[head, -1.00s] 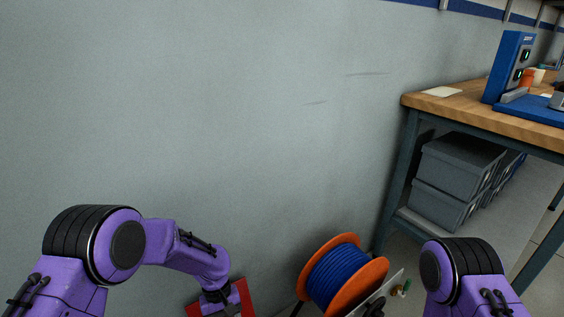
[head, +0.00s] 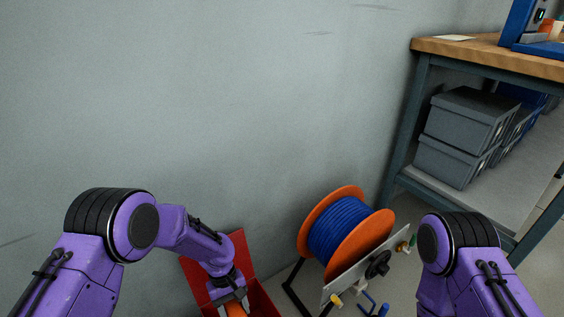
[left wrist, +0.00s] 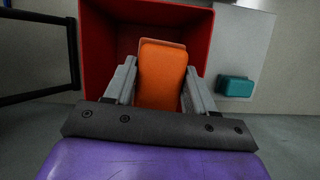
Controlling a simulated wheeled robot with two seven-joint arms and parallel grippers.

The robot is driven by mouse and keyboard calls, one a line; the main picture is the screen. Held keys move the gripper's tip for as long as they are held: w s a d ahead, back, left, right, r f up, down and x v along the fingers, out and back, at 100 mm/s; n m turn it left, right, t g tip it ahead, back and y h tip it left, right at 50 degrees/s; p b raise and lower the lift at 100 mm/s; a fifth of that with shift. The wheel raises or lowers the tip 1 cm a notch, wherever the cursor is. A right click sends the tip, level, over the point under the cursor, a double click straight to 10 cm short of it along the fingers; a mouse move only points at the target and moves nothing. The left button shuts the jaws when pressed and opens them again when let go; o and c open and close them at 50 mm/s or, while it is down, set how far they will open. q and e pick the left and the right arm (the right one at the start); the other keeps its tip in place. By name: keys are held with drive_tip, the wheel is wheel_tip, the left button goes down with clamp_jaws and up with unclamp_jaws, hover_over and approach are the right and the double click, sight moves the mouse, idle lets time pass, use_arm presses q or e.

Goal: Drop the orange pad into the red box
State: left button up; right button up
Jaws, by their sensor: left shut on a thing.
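The orange pad (left wrist: 162,75) is between the two fingers of my left gripper (left wrist: 160,88), which is shut on it. The red box (left wrist: 97,45) lies beyond and around the pad in the left wrist view, its dark inside open toward the camera. In the head view the red box (head: 258,292) is at the bottom, left of centre, with my left gripper (head: 231,297) over it. A bit of the orange pad (head: 236,310) shows below the gripper there. The pad's exact height relative to the rim is unclear. My right gripper is out of view; only its arm shows.
A blue cable reel with orange flanges (head: 345,230) stands right of the box on a dark frame. A workbench (head: 480,55) with grey bins (head: 465,120) is at the right. A teal block (left wrist: 235,86) lies beside the box. A wall rises behind.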

use_arm(q)
drive_tip(key=shift+r, duration=0.1)
drive_tip(key=o, duration=1.6)
drive_tip(key=p+v, duration=0.3)
drive_tip(key=v, duration=0.6)
drive_tip(key=shift+w+r+p, duration=0.1)
drive_tip(key=shift+r+p, duration=0.3)
drive_tip(key=shift+w+a+r, duration=0.1)
drive_tip(key=shift+w+r, duration=0.05)
drive_tip(key=shift+r, duration=0.2)
